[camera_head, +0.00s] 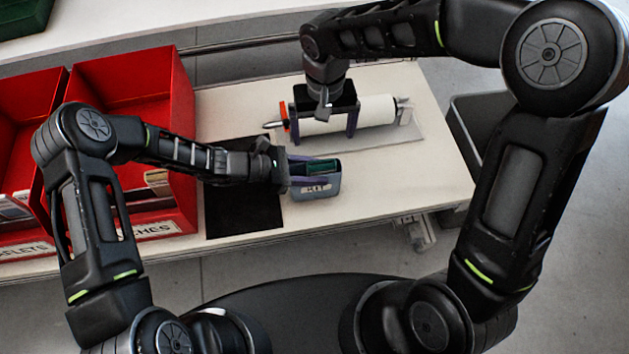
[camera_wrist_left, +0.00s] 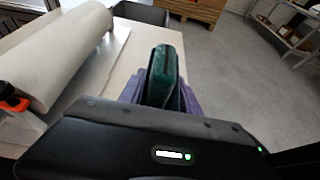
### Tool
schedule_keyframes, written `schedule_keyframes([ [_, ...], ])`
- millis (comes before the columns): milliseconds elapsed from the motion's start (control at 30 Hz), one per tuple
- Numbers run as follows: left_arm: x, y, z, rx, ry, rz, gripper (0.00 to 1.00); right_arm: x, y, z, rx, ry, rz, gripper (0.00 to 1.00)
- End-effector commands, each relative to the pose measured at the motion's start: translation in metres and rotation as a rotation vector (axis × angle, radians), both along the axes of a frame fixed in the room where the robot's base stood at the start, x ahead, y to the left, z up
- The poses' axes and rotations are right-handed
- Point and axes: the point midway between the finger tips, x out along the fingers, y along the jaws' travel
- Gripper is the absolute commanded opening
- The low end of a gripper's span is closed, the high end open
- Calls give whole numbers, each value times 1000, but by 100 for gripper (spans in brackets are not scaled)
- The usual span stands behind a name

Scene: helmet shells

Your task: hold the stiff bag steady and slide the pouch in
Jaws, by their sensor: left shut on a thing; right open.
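The stiff bag (camera_head: 318,189) is a small grey-blue open-topped holder labelled KIT, upright on the table's front part. In the left wrist view the pouch (camera_wrist_left: 166,75) stands between the purple fingers of my left gripper (camera_wrist_left: 160,92). My right gripper (camera_head: 323,124) is open, its fingers straddling a white roll behind the bag; I cannot tell if they touch it.
The white roll (camera_head: 375,110) with an orange end lies on a clear sheet (camera_head: 408,139). A black mat (camera_head: 243,215) lies left of the bag. Red bins (camera_head: 165,100) stand farther left. A dark grey bin (camera_head: 480,115) is beyond the table's right end. Bare table (camera_head: 425,185) lies right of the bag.

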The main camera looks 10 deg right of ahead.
Motion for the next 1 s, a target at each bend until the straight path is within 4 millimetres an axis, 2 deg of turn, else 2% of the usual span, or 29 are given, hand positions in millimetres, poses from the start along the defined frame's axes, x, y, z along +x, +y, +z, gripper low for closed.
schedule_keyframes([
  [367,0,0,0,0,0,0,0,0,0,0,0,0,0,93],
  [400,0,0,0,0,0,0,42,0,0,0,0,0,0,93],
  [700,0,0,0,0,0,0,65,0,0,0,0,0,0,93],
  [1000,0,2,1,0,0,1,65,0,0,0,0,0,0,93],
])
